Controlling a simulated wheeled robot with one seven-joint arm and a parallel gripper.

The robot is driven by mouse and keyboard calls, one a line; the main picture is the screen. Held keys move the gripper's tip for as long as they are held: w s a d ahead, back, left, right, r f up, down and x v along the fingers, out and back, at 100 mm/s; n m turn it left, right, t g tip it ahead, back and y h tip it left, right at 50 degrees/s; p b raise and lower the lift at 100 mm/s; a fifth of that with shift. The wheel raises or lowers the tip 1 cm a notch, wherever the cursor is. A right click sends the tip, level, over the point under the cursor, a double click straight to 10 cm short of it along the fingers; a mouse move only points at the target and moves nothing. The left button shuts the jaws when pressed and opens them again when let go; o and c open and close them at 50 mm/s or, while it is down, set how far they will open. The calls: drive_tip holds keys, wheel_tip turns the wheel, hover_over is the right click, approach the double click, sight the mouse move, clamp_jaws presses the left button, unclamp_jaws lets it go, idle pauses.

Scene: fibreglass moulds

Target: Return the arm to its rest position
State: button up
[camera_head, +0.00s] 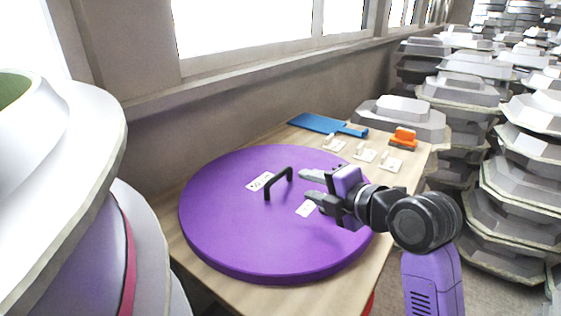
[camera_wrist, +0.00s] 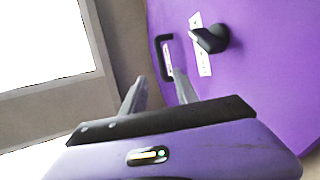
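My gripper (camera_head: 306,184) is held out from the right over a purple round disc (camera_head: 225,215). Its two grey fingers are apart, with nothing between them. The fingertips are close to the right of a black bar handle (camera_head: 278,182) on the disc; whether they touch it is hard to tell. In the wrist view the fingers (camera_wrist: 157,85) point towards the disc (camera_wrist: 265,70), with the black handle (camera_wrist: 157,58) beyond them. A dark stub-like shape (camera_wrist: 210,39) also shows there.
The disc lies on a wooden table (camera_head: 345,285). A blue flat tool (camera_head: 315,123), several small white pieces (camera_head: 364,154) and an orange-and-black item (camera_head: 403,138) lie at the back. Stacked grey moulds (camera_head: 525,190) stand right, a large white mould (camera_head: 75,180) left. A wall with windows is behind.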

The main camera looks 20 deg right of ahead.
wheel_tip(320, 180, up, 6)
drive_tip(key=d+m+t+h, duration=0.1)
drive_tip(key=d+m+t, duration=0.25)
drive_tip(key=m, duration=0.35)
drive_tip(key=s+f+m+h, duration=0.2)
drive_tip(key=s+f+m, duration=0.2)
drive_tip(key=s, duration=0.3)
drive_tip(key=s+a+f+m+t+h, duration=0.1)
drive_tip(key=s+f+m+h, duration=0.1)
drive_tip(key=s+f+m, duration=0.2)
drive_tip(key=s+a+f+m+t+h, duration=0.1)
drive_tip(key=s+f+m, duration=0.4)
drive_tip(key=s+m, duration=0.3)
drive_tip(key=shift+s+f+t+h, duration=0.1)
drive_tip(key=shift+s+t+h, duration=0.25)
drive_tip(key=shift+s, duration=0.65)
drive_tip(key=s+a+f+g+y, duration=0.1)
drive_tip(key=s+f, duration=0.3)
drive_tip(key=s, duration=0.7)
drive_tip(key=s+a+f+g+y, duration=0.2)
drive_tip(key=s+a+f+g, duration=0.1)
drive_tip(key=s, duration=0.8)
drive_tip(key=shift+s+a+f+n+g, duration=0.15)
drive_tip(key=shift+s+f+n+g, duration=0.2)
drive_tip(key=shift+f, duration=0.55)
drive_tip(key=shift+w, duration=0.1)
